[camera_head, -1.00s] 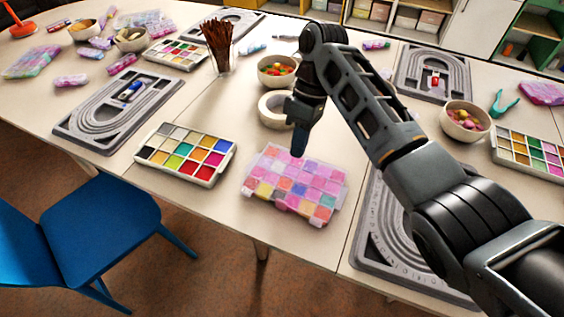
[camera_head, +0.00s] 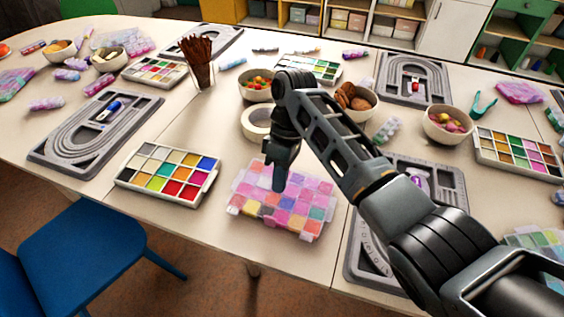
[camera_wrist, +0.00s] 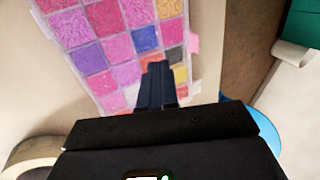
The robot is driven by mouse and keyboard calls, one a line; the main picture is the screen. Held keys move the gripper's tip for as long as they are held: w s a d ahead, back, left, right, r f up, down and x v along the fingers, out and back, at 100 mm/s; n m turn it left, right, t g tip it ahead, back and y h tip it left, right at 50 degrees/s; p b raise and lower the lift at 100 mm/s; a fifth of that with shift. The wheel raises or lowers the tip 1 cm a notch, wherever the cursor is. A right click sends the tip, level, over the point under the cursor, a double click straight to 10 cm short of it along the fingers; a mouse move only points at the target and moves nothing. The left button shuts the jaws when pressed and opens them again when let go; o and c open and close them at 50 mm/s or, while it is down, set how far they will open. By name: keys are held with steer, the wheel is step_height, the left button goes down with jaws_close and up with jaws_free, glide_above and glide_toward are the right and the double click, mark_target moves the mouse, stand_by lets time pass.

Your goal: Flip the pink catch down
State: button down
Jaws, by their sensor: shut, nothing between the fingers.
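A clear bead box (camera_head: 240,207) with pink, purple and other coloured compartments lies flat on the table. My gripper (camera_head: 279,186) is shut and empty, pointing down over the box. In the wrist view the shut fingertips (camera_wrist: 157,68) hide part of the compartments near one end. A small pink catch (camera_wrist: 193,42) sticks out from the box's right edge in the wrist view, to the right of and beyond the fingertips. A paler tab (camera_wrist: 195,88) is lower on that edge. I cannot tell whether the fingers touch the lid.
A paint-like bead tray (camera_head: 127,180) lies left of the box, and a tape roll (camera_head: 250,124) sits behind it. A grey bead board (camera_head: 358,250) lies close on the right. A blue chair (camera_head: 85,245) stands at the table's front. Bare table shows around the box.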

mark_target(270, 216)
steer(key=shift+x, duration=0.95)
steer(key=shift+s+a+f+p, duration=0.1)
steer(key=shift+s+a+p, duration=0.2)
steer(key=shift+s, duration=0.35)
steer(key=shift+s+a+f+p, duration=0.1)
steer(key=shift+s+a+p, duration=0.15)
steer(key=shift+s, duration=0.4)
steer(key=shift+s+a+f+p, duration=0.1)
steer(key=shift+s+a+p, duration=0.2)
steer(key=shift+s, duration=0.4)
